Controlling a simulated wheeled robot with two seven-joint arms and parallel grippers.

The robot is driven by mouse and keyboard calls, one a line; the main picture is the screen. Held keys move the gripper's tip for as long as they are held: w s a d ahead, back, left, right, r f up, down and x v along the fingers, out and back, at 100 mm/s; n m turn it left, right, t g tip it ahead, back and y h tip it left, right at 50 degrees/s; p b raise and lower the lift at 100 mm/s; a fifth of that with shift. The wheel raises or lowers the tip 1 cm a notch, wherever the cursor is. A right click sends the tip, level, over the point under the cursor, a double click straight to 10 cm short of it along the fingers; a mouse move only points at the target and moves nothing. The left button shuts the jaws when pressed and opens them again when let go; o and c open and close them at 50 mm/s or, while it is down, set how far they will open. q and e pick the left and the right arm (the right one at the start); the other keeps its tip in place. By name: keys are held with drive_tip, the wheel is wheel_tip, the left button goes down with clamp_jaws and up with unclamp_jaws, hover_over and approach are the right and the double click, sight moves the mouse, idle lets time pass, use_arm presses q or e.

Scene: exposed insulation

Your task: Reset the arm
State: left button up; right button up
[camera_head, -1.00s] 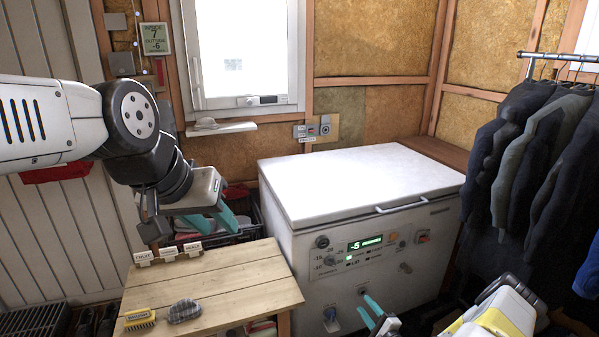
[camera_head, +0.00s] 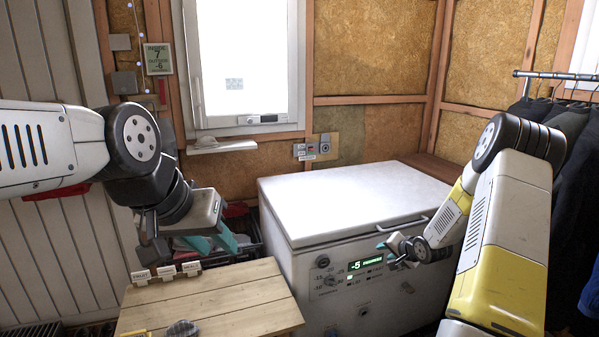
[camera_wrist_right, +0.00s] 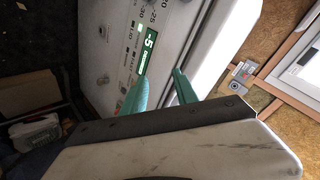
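My right arm, yellow and white, comes up from the lower right in the head view. Its gripper (camera_head: 386,246) is in front of the white chest freezer's front panel (camera_head: 312,309), near the lit display. Its teal fingers stand apart and nothing shows between them. In the right wrist view the two teal fingers (camera_wrist_right: 160,88) also have a gap, with the freezer behind. My left arm reaches in from the left. Its gripper (camera_head: 212,242) hangs above the back of the wooden table (camera_head: 225,302), teal fingers apart, with nothing seen between them.
Labelled tags (camera_head: 165,272) stand on the table's back edge. A grey lump (camera_head: 182,328) lies at its front. The freezer lid (camera_head: 350,200) is shut and clear, with a handle (camera_head: 402,224) along its front edge. Dark clothes (camera_head: 575,145) hang at the right, partly behind my right arm.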

drive_tip(key=s+a+r+n+g+h, duration=0.1)
drive_tip(key=s+a+r+n, duration=0.15)
drive_tip(key=s+r, duration=0.6)
drive_tip(key=s+a+r+n+g+h, duration=0.1)
drive_tip(key=s+a+r+n+h, duration=0.2)
drive_tip(key=r, duration=1.1)
drive_tip(key=s+a+r+n+y, duration=0.1)
drive_tip(key=s+a+r, duration=0.1)
drive_tip(key=s, duration=0.6)
drive_tip(key=s+a+r+n+g+y, duration=0.1)
drive_tip(key=s+a+r, duration=0.2)
drive_tip(key=s, duration=0.6)
drive_tip(key=s+a+r+n+g+y, duration=0.1)
drive_tip(key=s+a, duration=0.3)
drive_tip(key=s, duration=0.4)
drive_tip(key=shift+s+a+r+y, duration=0.3)
drive_tip(key=shift+r+y, duration=0.1)
drive_tip(key=shift+r, duration=0.35)
